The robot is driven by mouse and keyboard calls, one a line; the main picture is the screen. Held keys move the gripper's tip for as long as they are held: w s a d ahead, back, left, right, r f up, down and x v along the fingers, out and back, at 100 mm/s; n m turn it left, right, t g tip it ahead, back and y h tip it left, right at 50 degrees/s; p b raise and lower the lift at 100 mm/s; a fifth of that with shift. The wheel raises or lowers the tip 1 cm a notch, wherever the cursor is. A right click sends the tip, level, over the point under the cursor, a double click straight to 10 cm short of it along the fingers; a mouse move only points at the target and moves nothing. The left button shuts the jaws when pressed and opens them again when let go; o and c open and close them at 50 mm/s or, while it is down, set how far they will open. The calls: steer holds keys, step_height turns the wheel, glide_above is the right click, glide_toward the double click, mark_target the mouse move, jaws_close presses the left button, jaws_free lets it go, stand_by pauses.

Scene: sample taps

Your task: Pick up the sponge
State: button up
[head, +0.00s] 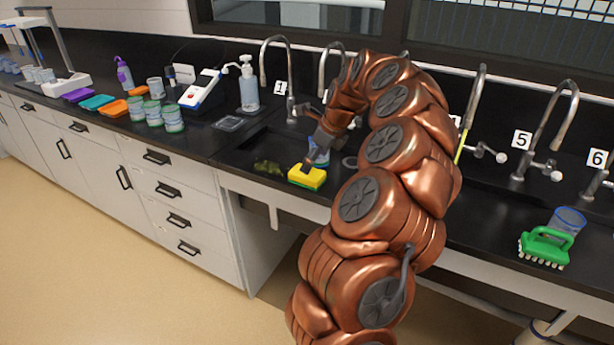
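The sponge (307,177) is a yellow block with a dark green layer, at the front edge of the black counter by the sink under tap 1. My gripper (311,162) points down at the top of the sponge from above, at the end of my copper-coloured arm. Its fingers are small and dark here. I cannot tell whether they touch the sponge, or whether they are open or shut.
A blue-rimmed clear cup (323,157) stands right behind the gripper. Dark green scraps (267,167) lie left of the sponge. A soap bottle (248,86) and several jars (172,118) stand further left. A green brush (545,246) lies at the right.

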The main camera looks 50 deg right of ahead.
mark_target(307, 177)
steer(key=x, duration=0.1)
steer(key=p+x, duration=0.1)
steer(key=x, duration=0.2)
steer(key=shift+w+a+f+p, duration=0.15)
steer(key=shift+a+p, duration=0.15)
steer(key=shift+p, duration=0.05)
steer(key=shift+w+f, duration=0.1)
steer(key=shift+f, duration=0.25)
steer(key=shift+f+b, duration=0.25)
steer(key=shift+b, duration=0.15)
steer(key=c, duration=0.9)
steer(key=shift+r, duration=0.15)
